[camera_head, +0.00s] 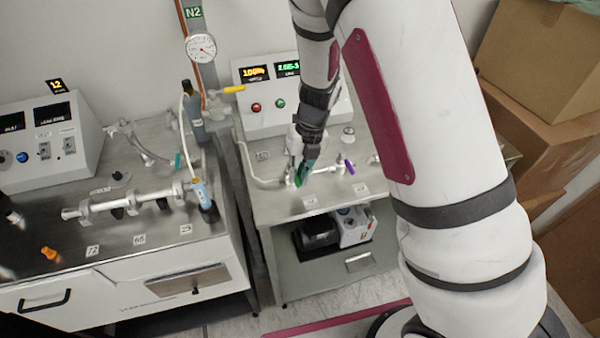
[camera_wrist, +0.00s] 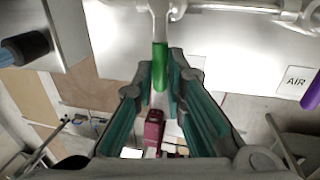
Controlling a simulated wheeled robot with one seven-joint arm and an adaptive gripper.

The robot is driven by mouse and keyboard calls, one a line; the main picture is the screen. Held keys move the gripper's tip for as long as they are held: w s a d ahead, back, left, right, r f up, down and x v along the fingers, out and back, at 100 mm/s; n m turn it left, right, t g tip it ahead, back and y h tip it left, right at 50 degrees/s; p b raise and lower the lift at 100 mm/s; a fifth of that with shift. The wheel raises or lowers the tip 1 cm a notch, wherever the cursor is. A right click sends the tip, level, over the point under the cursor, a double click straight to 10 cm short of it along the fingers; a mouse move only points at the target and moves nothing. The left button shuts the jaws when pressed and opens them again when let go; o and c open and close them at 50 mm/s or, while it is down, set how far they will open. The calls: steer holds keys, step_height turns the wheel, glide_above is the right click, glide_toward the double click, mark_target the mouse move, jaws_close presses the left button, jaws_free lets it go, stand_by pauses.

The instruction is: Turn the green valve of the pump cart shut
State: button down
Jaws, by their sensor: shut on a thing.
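The green valve handle (camera_wrist: 160,66) shows in the wrist view between the tips of my gripper (camera_wrist: 160,85), below a pale metal pipe fitting. My gripper is shut on the handle, with its teal-lined fingers on either side of it. In the head view my gripper (camera_head: 304,172) reaches down to the pump cart (camera_head: 285,208), and only a small part of the green handle (camera_head: 297,181) shows beside the fingers. The handle's exact angle is hard to tell in the head view.
A purple handle (camera_head: 349,166) sits just right of my gripper, near an AIR label (camera_wrist: 296,81). A control box (camera_head: 262,118) stands behind. A yellow lever (camera_head: 233,89) and gauge (camera_head: 201,48) are at the back left. Another bench (camera_head: 120,245) stands left; cardboard boxes (camera_head: 545,60) stand right.

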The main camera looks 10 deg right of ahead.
steer(key=shift+w+r, duration=0.1)
stand_by(0.4)
steer(key=c, duration=1.6)
jaws_free()
steer(key=shift+c, duration=0.2)
step_height(320, 180, up, 12)
steer(key=d, duration=0.2)
steer(key=shift+d, duration=0.1)
